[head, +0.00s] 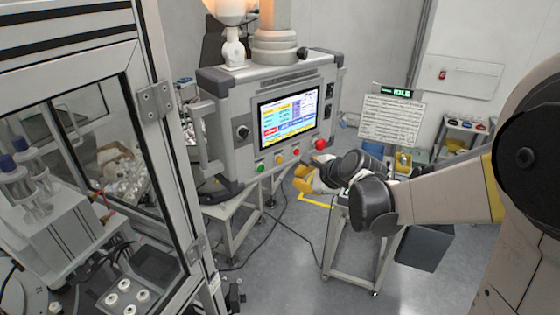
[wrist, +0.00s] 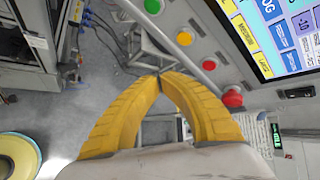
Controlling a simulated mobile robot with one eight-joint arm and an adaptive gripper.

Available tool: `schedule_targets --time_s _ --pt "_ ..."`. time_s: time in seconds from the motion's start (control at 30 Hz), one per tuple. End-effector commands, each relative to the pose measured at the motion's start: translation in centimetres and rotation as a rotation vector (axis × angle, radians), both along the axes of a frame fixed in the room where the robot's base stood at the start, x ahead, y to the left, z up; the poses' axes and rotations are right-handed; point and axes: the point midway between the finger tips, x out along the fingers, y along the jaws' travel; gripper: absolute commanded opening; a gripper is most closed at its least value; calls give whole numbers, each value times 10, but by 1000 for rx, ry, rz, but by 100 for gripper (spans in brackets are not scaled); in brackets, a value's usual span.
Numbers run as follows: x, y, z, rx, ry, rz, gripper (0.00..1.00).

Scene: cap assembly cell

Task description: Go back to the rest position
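My gripper (wrist: 158,76) has two yellow curved fingers whose tips meet in the wrist view, with nothing seen between them. In the head view its yellow fingers (head: 303,181) show just below and in front of the control panel (head: 225,122). My arm reaches in from the right and partly hides the gripper.
A glass-doored machine frame (head: 160,100) stands at the left, with white round parts (head: 127,293) inside. A small metal stand (head: 345,260) is below my arm. A sign marked IDLE (head: 392,115) stands behind it. Cables lie on the grey floor (head: 270,275), which is otherwise open in front.

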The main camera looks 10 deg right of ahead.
Motion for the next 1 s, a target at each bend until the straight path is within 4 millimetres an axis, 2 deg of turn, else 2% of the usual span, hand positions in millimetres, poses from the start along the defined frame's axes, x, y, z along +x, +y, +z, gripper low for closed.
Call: schedule_targets --time_s 0.33,0.47,0.57,0.77,1.0 --pt "-1 1 -2 -7 0 6 0" --pt "-15 6 -21 -88 -7 62 0" --pt "-39 13 -48 -225 -17 161 0" --pt "-102 24 -115 -574 -40 430 0" --pt "-180 26 -205 -976 -59 777 0"
